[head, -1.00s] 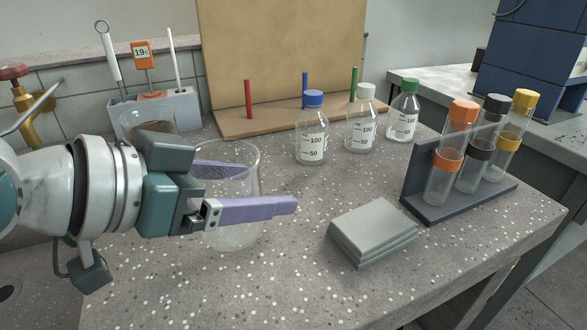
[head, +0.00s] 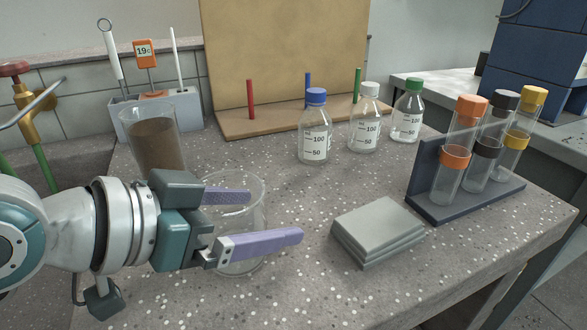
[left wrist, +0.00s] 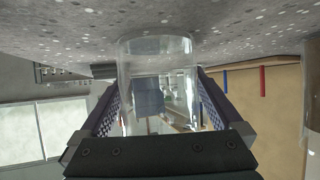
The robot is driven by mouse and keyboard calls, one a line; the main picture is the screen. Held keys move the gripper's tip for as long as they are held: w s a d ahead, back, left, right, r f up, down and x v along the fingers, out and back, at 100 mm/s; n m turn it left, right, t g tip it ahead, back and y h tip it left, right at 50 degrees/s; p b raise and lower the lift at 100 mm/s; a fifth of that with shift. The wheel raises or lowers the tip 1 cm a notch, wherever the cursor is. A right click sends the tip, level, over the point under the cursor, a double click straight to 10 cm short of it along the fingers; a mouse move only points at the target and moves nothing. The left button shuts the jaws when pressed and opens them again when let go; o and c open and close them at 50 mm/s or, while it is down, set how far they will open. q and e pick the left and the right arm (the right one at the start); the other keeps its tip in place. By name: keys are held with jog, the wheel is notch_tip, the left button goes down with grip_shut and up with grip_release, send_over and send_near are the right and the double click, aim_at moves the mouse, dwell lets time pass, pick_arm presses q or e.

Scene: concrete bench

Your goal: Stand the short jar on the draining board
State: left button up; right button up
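The short jar (head: 233,258) is a clear, empty glass cylinder at the left front of the bench, upright in the head view. My left gripper (head: 253,217) has its two purple fingers on either side of the jar, and the pads appear to press its walls. In the left wrist view, which is upside down, the jar (left wrist: 158,60) fills the space between the fingers (left wrist: 158,100). I cannot tell whether its base touches the bench. The draining board (head: 235,122) is a wooden board with a tall back and red, blue and green pegs. My right gripper is not in view.
A taller glass with brown contents (head: 156,145) stands behind my left gripper. Three capped bottles (head: 314,130) stand before the board's right part. Grey slabs (head: 378,230) and a test-tube rack (head: 470,205) are to the right. Bare bench lies between jar and slabs.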

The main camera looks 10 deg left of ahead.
pick_arm(q)
jog(key=shift+r, duration=0.2)
jog(key=shift+s+a+r+p, duration=0.2)
jog(key=shift+s+p, duration=0.1)
jog(key=p+v, duration=0.2)
jog(key=v, duration=0.9)
jog(key=shift+p, duration=0.4)
jog(key=s+a+r+n+g+y+p, duration=0.1)
jog(key=s+r+n+g+y+p, duration=0.2)
jog(key=s+r+p, duration=0.65)
jog(key=s+a+r+n+g+y+p, duration=0.1)
jog(key=s+r+n+g+y+p, duration=0.2)
jog(key=r+p, duration=0.75)
notch_tip(320, 180, up, 32)
jog(key=m+p, duration=0.1)
jog(key=p, duration=3.8)
jog(key=shift+y+p, duration=0.3)
jog(key=shift+y, duration=0.1)
jog(key=shift+d, duration=0.1)
